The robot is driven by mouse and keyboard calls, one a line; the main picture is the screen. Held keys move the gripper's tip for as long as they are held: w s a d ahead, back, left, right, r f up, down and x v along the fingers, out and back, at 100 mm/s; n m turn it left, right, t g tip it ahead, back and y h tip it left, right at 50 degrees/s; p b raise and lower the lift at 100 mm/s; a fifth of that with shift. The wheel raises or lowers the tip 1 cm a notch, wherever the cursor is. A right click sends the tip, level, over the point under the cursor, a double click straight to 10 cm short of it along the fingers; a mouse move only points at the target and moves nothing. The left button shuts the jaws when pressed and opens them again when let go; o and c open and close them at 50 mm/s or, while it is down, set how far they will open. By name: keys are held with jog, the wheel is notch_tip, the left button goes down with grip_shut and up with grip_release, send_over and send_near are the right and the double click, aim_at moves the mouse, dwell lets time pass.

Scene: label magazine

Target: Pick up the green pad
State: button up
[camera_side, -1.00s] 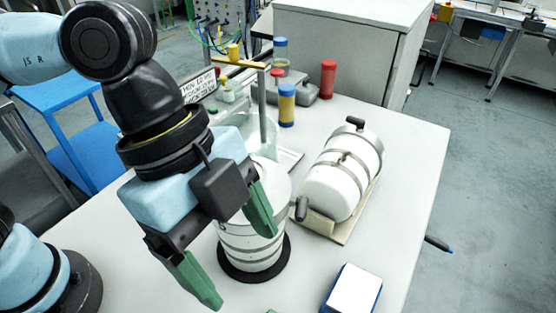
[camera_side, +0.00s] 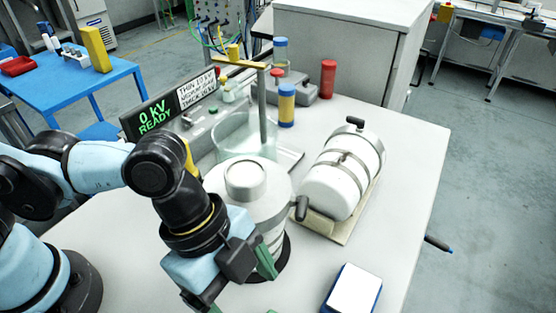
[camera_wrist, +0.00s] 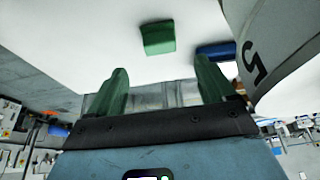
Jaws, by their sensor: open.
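The green pad (camera_wrist: 157,38) is a small rounded block lying on the white tabletop in the wrist view, beyond my fingertips and about between their lines. My gripper (camera_wrist: 162,76) has two green fingers spread apart with nothing between them. In the side view my gripper (camera_side: 240,288) is low at the bottom, in front of the standing white cylinder. The pad does not show in the side view.
A white cylinder with strap bands (camera_side: 246,190) stands close behind my gripper; a curved numbered body (camera_wrist: 280,45) fills the wrist view's right. A second cylinder (camera_side: 338,187) lies on a cradle. A blue-edged white block (camera_side: 353,291) sits right. A glass vessel (camera_side: 232,135) stands behind.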

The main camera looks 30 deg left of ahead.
jog(key=shift+x, duration=3.7)
jog(key=shift+c, duration=0.3)
jog(key=c, duration=1.1)
jog(key=shift+r, duration=0.2)
jog(key=shift+r, duration=4.85)
